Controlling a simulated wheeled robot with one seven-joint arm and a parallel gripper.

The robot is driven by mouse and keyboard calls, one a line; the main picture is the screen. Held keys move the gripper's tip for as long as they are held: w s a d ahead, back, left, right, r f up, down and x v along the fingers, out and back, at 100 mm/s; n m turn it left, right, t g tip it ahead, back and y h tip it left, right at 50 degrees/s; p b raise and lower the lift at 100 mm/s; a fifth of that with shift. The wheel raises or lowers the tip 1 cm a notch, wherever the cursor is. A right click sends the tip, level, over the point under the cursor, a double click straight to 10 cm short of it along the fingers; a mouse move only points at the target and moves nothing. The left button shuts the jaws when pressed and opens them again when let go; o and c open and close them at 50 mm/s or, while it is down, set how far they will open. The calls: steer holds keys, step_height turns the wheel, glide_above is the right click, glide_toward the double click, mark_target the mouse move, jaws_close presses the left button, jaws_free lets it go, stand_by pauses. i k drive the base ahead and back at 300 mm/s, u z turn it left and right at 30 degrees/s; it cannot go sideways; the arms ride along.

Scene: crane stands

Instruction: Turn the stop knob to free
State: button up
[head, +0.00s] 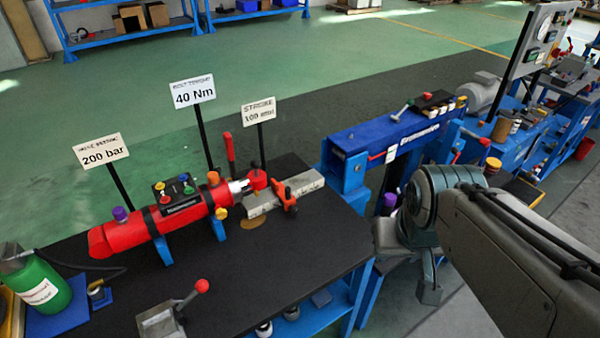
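No knob in view carries a label I can read as "stop", so I cannot tell which is the stop knob. A red cylinder (172,217) lies on blue supports on the black table. It carries a purple knob (120,214), an orange knob (213,178), a yellow knob (221,213) and a dark panel of small coloured knobs (174,190). More knobs show on the blue bench at right, including an orange one (493,164). My arm comes in from the lower right. My gripper (430,288) appears to be the small grey end below the wrist, apart from the knobs; its fingers are unclear.
Signs on posts read 200 bar (103,153), 40 Nm (193,93) and a stroke value (259,112). A red-knobbed lever (201,286) and green bottle (37,287) stand at the front left. A blue beam (392,136) stands beyond my arm.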

mark_target(294, 209)
steer(key=k, duration=1.25)
steer(key=z, duration=0.6)
steer(key=i, duration=1.15)
steer(key=u, duration=0.7)
steer(key=i, duration=1)
steer(key=u, duration=0.2)
